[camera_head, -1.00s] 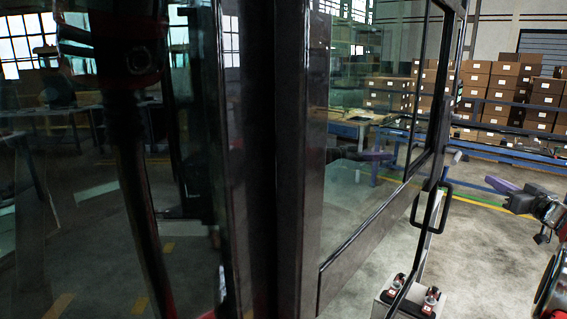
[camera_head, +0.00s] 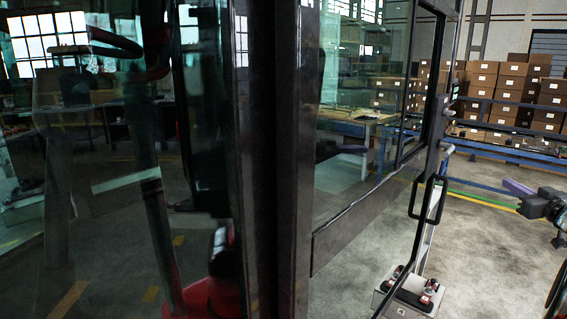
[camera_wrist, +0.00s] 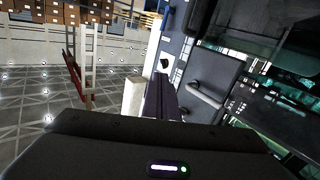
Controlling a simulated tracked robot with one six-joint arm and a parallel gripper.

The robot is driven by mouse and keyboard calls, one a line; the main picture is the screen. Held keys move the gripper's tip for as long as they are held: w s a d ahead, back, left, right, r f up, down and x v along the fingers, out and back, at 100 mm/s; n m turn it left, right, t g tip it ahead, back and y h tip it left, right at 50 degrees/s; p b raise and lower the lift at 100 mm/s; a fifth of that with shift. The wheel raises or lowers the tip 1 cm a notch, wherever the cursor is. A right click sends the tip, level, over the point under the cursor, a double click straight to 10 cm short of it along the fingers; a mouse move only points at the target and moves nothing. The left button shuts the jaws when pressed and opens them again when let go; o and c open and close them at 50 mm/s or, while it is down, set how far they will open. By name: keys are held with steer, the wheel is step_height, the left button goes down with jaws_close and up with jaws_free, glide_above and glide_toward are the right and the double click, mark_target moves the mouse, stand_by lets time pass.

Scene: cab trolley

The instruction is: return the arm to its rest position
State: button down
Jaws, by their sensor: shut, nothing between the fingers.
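My gripper (camera_head: 513,187) shows at the right edge of the head view, with purple fingers pointing left and a dark wrist behind them. It hangs in the air to the right of the glazed door's black handle (camera_head: 428,200), apart from it. In the wrist view the purple fingers (camera_wrist: 161,97) are together, with nothing visible between them. Most of my arm is outside the head view.
A dark-framed glazed door (camera_head: 345,228) and a thick dark post (camera_head: 275,160) fill the middle. A grey box (camera_head: 403,292) with red-and-black items stands on the floor below the handle. Cardboard boxes (camera_head: 500,90) are stacked behind a blue rail. Floor at right is clear.

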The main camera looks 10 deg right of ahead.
steer(key=s+d+f+m+g+h, duration=0.5)
steer(key=s+d+f+g+h, duration=0.15)
steer(key=f, duration=0.25)
steer(key=s+a+f+g+y, duration=0.25)
steer(key=s+a, duration=0.25)
steer(key=a, duration=1)
steer(key=s+a+f+g+y, duration=0.1)
steer(key=s+a+f+g, duration=0.2)
steer(key=a, duration=1.2)
steer(key=s+a+f+g+y, duration=0.15)
steer(key=s+a, duration=0.45)
steer(key=a, duration=0.9)
steer(key=s+a+r+n+y, duration=0.1)
steer(key=s+a+n+y, duration=0.1)
steer(key=a, duration=1)
steer(key=s+a+r+n+t+y, duration=0.1)
steer(key=s+a+r+n+y, duration=0.1)
steer(key=s+a, duration=0.5)
steer(key=a+n, duration=0.1)
steer(key=a, duration=0.4)
steer(key=shift+s+a+n, duration=0.3)
steer(key=shift+a+n, duration=0.05)
steer(key=shift+n, duration=0.05)
